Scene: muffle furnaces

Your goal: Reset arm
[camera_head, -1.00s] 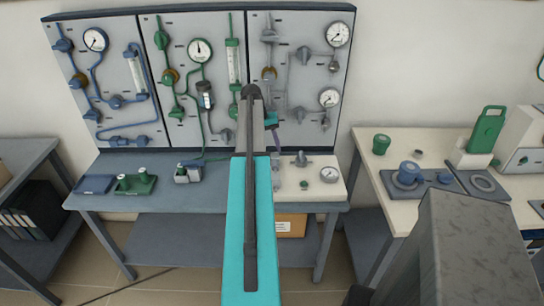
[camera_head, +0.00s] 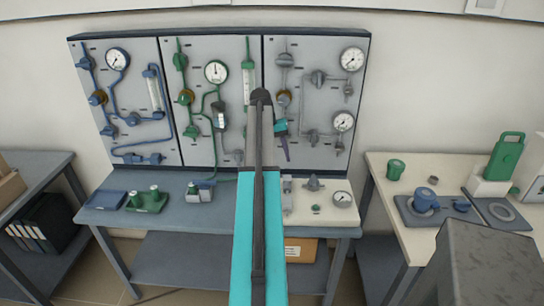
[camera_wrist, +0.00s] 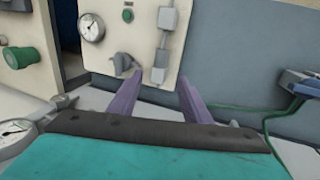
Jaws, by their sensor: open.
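My gripper shows in the wrist view (camera_wrist: 158,95) as two purple fingers held apart, with nothing gripped between them. Beyond them is a cream plate (camera_wrist: 142,22) with a round gauge (camera_wrist: 91,27) and grey fittings. In the head view my gripper (camera_head: 284,145) is partly hidden behind my arm, and only a purple finger and a teal part show. It appears in front of the right section of the grey gauge panel (camera_head: 300,150). My arm reaches straight out from the bottom middle toward this panel.
A grey-blue bench (camera_head: 205,218) stands below the panel, with a green block (camera_head: 147,200), a blue tray (camera_head: 105,199) and the cream plate (camera_head: 318,217). A cream-topped bench (camera_head: 384,180) at right holds a green cup (camera_head: 396,169) and blue parts. A dark shelf table is at left.

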